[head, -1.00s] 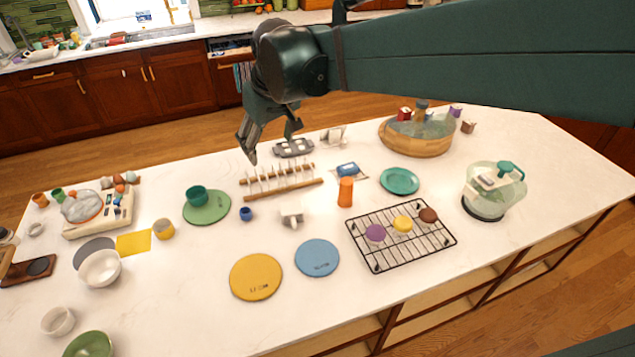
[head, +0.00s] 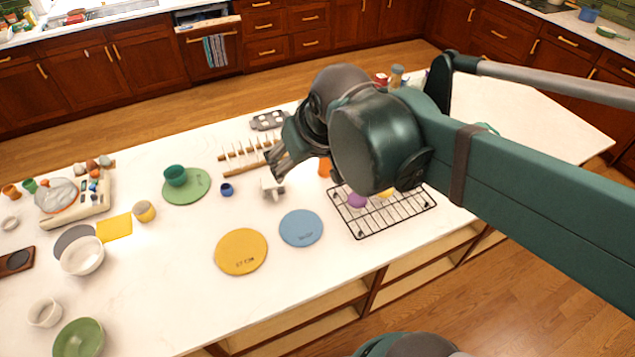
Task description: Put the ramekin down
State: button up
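My gripper (head: 277,162) is over the middle of the counter, its fingers pointing down and left. One finger shows clearly; the wrist hides much of the rest, so I cannot tell how far it is open. I see nothing held in it. A small white cup-like piece (head: 272,188) is just below the fingertips in the picture; whether they touch is unclear. No ramekin is certain. Small candidates are a dark blue cup (head: 226,189) beside the green plate and a white cup (head: 44,313) at the front left.
A wooden peg rack (head: 238,164) lies behind the blue cup. A yellow disc (head: 241,252) and a blue disc (head: 301,229) lie in front. A black wire rack (head: 375,226) is at the right, partly behind my arm.

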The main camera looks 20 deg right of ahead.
jog(key=s+d+f+m, duration=0.1)
jog(key=s+f, duration=0.2)
jog(key=s, duration=0.2)
jog(key=shift+s+d+f+t, duration=0.25)
jog(key=shift+s+d+t, duration=0.05)
jog(key=shift+d+t, duration=0.1)
jog(key=shift+o, duration=0.5)
jog(key=shift+w+a+r, duration=0.1)
